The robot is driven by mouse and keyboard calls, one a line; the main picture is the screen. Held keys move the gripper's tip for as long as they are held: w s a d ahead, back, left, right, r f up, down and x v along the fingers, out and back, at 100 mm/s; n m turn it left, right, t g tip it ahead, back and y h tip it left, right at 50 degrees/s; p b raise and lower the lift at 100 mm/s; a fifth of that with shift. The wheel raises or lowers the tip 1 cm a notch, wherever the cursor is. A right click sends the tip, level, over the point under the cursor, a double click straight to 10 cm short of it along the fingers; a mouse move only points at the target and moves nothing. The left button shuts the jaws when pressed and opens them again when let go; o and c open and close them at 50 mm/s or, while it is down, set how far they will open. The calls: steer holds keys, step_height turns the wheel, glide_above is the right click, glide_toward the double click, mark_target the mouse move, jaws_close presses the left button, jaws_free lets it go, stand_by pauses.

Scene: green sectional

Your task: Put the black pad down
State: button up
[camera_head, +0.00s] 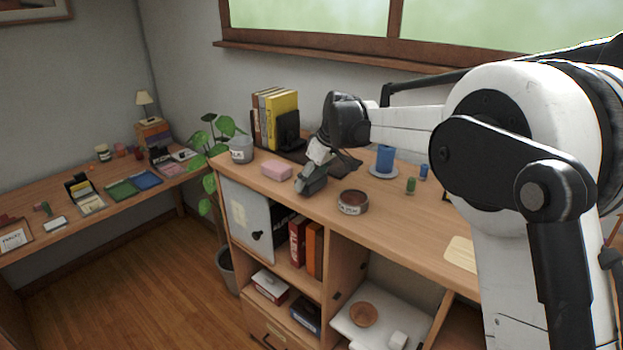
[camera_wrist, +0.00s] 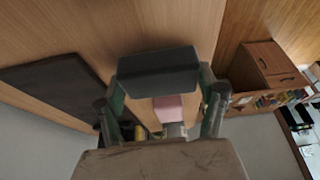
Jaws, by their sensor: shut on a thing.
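The black pad (camera_wrist: 158,72) is a dark block gripped between the two fingers of my gripper (camera_wrist: 164,92) in the wrist view. In the head view my gripper (camera_head: 316,168) points down over the wooden cabinet top (camera_head: 405,218), with the pad (camera_head: 311,186) at its fingertips. The pad is at or just above the wood; I cannot tell whether it touches. A dark flat mat (camera_wrist: 52,92) lies to its left in the wrist view.
A pink block (camera_head: 276,170) lies left of my gripper and a round dark tin (camera_head: 352,202) to the right. A blue cup (camera_head: 385,158) sits on a saucer. Bare wood lies farther right.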

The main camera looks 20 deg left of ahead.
steer(key=shift+f, duration=0.5)
steer(key=shift+f, duration=0.2)
steer(key=o, duration=1)
steer(key=shift+r, duration=0.1)
steer(key=b+v, duration=0.1)
steer(key=v, duration=1.1)
steer(key=shift+r+b, duration=0.15)
steer(key=shift+b, duration=0.25)
